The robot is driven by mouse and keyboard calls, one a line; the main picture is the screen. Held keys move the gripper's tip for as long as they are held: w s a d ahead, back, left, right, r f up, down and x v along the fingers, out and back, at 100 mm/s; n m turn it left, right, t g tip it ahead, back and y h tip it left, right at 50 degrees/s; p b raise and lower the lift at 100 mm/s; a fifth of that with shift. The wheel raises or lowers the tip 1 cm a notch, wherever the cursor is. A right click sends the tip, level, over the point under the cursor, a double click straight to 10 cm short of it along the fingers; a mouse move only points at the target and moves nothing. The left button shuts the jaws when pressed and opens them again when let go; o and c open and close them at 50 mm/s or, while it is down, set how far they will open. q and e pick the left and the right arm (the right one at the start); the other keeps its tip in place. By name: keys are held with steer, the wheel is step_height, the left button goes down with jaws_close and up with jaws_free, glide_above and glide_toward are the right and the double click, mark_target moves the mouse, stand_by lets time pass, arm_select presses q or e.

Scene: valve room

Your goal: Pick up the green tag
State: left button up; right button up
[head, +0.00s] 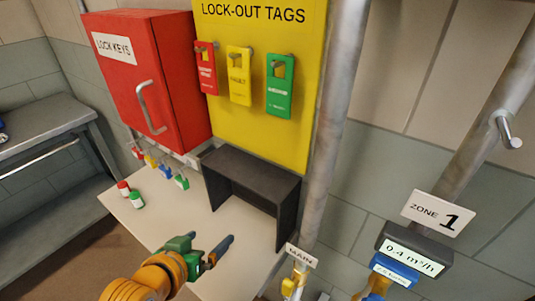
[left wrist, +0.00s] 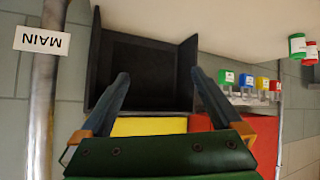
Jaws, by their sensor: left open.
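The green tag (head: 280,85) hangs from a hook on the yellow lock-out tags board (head: 225,125), right of a yellow tag (head: 239,76) and a red tag (head: 206,68). My left gripper (head: 210,242) is open and empty over the pale shelf, below and left of the green tag and well apart from it. In the left wrist view its two fingers (left wrist: 160,78) stand apart in front of the dark open box. The green tag does not show there. My right gripper is not in view.
The dark box (head: 252,181) stands on the pale shelf (head: 135,220) below the tags. A red lock keys cabinet (head: 150,80) is left of the board, with small coloured padlocks (head: 165,171) below. A grey pipe (head: 335,110) runs close right of the board.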

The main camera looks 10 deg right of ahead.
arm_select(q)
steer(key=w+d+r+m+t+h, duration=0.1)
steer(key=w+d+r+h, duration=0.15)
steer(key=r, duration=0.35)
steer(key=w+d+r+m+t+h, duration=0.1)
steer(key=w+d+r, duration=0.2)
steer(key=r, duration=0.2)
steer(key=m+t+h, duration=0.1)
steer(key=m+h, duration=0.3)
steer(key=h, duration=0.1)
glide_toward(278, 91)
steer(key=x, duration=0.3)
steer(key=shift+y, duration=0.25)
steer(key=p+x, duration=0.2)
steer(key=x, duration=0.1)
steer(key=p+x, duration=0.1)
steer(key=x, duration=0.3)
steer(key=shift+r+p, duration=0.2)
steer(key=shift+p, duration=0.2)
steer(key=shift+w+d+f, duration=0.1)
steer(key=shift+w+d, duration=0.05)
steer(key=shift+d, duration=0.1)
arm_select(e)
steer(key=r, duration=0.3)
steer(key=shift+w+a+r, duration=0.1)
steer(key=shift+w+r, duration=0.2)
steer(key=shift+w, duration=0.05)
arm_select(q)
steer(key=shift+a, duration=0.1)
steer(key=c, duration=1.4)
